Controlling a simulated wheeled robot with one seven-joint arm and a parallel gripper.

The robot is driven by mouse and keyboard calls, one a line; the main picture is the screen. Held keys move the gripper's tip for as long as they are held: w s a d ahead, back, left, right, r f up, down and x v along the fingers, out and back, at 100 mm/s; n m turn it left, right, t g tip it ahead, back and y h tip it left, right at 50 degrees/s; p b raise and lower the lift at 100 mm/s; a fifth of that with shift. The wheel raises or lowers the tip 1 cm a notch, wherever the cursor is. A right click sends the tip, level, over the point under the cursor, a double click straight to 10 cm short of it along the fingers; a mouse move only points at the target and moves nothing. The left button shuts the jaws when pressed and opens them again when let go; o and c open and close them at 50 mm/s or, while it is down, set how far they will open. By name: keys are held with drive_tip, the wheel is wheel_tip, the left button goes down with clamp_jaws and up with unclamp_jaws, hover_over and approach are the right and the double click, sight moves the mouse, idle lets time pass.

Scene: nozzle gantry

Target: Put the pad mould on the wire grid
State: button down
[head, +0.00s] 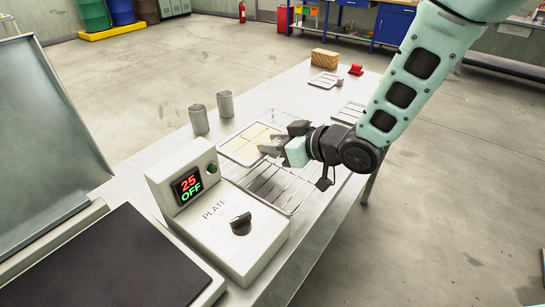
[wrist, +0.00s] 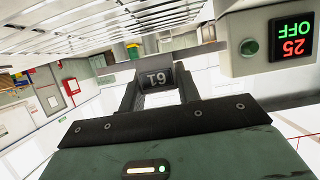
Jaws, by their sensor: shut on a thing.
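The pad mould (head: 243,146), a flat metal tray with pale yellow square pads, is at the far left part of the wire grid (head: 286,191). My gripper (head: 281,146) is at the mould's right side, shut on its grip end. In the wrist view, which is upside down, a dark grey block with a two-digit number (wrist: 158,78) sits between the fingers of my gripper (wrist: 158,92). The tray overlaps the grid bars in the head view. I cannot tell whether it rests on them or hangs just above. My gripper hides part of the grid.
A white plate controller (head: 217,215) reading 25 OFF stands at the grid's near left. Two grey cups (head: 212,112) stand behind it. Other flat moulds (head: 325,80), a wooden block (head: 324,58) and a red item (head: 356,69) lie further back.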

sight(275, 172)
drive_tip(key=shift+f, duration=2.8)
drive_tip(key=shift+f, duration=0.1)
drive_tip(key=c, duration=1)
unclamp_jaws()
